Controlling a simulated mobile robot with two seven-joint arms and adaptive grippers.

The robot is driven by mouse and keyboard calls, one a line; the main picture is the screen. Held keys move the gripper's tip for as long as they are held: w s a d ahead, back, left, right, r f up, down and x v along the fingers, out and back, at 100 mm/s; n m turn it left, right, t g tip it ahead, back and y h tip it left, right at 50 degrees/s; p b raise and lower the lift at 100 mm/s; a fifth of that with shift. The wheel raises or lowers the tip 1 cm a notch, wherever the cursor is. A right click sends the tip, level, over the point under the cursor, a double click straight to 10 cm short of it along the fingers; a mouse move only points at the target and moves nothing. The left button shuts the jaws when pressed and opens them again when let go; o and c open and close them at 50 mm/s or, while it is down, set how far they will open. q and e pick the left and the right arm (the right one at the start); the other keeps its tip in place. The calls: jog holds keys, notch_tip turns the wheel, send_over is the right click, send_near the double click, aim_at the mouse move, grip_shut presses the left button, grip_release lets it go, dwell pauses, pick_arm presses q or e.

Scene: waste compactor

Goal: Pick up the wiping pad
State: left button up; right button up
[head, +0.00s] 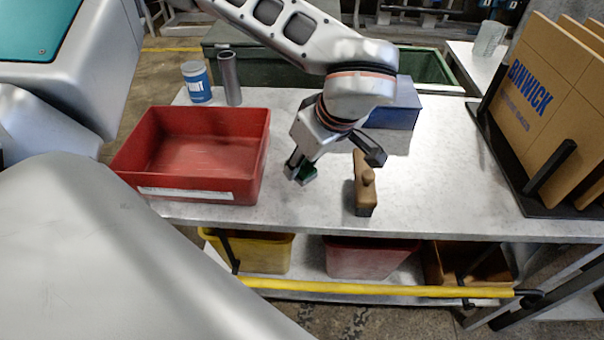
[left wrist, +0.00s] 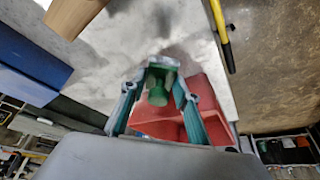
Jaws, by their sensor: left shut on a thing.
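A small green piece with a rounded knob, which I take as the wiping pad (left wrist: 158,84), sits between the two fingers of my left gripper in the left wrist view. In the head view only a small dark green part of the pad (head: 309,174) shows at the fingertips. My left gripper (head: 300,168) is shut on it, over the grey worktable (head: 290,210) between the red tray and a brown block. I cannot tell how high the pad is above the table. My right gripper is not in view.
The red tray (head: 262,150) stands left of the gripper, and the brown knobbed block (head: 364,190) stands close on its right. A blue box (head: 397,112) is behind. A blue-white can (head: 197,84) and grey cylinder (head: 230,80) stand behind the tray. A yellow rail (head: 370,291) runs in front.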

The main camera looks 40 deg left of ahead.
pick_arm(q)
notch_tip(320, 180, up, 15)
jog(key=p, duration=0.2)
jog(key=shift+f, duration=0.2)
